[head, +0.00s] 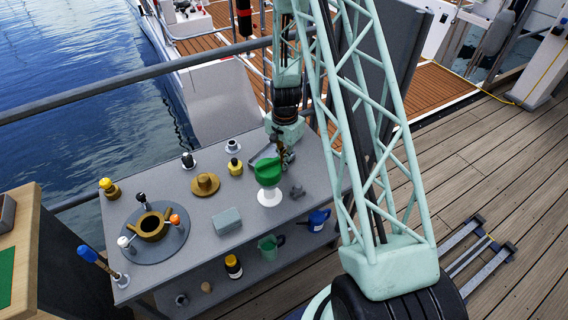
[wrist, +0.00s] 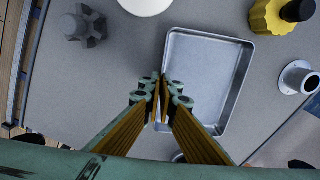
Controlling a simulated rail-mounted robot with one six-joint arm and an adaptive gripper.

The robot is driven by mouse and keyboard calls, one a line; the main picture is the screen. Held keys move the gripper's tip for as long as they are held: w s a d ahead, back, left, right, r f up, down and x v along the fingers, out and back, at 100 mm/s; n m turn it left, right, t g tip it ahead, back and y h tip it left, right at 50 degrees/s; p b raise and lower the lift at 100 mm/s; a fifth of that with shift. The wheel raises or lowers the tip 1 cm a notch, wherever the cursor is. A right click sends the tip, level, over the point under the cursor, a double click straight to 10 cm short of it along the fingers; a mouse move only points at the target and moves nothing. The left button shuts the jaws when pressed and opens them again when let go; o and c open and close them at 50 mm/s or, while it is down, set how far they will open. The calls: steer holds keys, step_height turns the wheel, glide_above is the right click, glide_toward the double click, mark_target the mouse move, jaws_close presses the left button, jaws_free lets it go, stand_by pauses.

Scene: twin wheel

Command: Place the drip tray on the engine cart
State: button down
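The drip tray (wrist: 208,82) is a shallow, silvery rectangular pan with a raised rim. In the wrist view it lies over the grey table top, right of centre. In the head view my arm and gripper hide most of it. My gripper (wrist: 159,88) is at the tray's left rim, its fingertips nearly together with the rim between them. It looks shut on that rim; contact is hard to see. In the head view my gripper (head: 281,150) points down over the table's back right part. I cannot tell for certain which surface is the engine cart.
The grey table (head: 170,265) holds a green funnel (head: 267,170) on a white stand, a grey block (head: 227,220), a brown hat-shaped part (head: 205,184) and a round plate with a brass ring (head: 152,226). A wood-topped bench (head: 25,215) stands at left. Railing runs behind.

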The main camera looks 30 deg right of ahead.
steer(key=c, duration=3.4)
jaws_free()
steer(key=shift+f, duration=0.1)
steer(key=o, duration=0.5)
steer(key=shift+o, duration=0.6)
steer(key=shift+o, duration=1.2)
step_height(320, 180, up, 12)
steer(key=shift+s, duration=0.1)
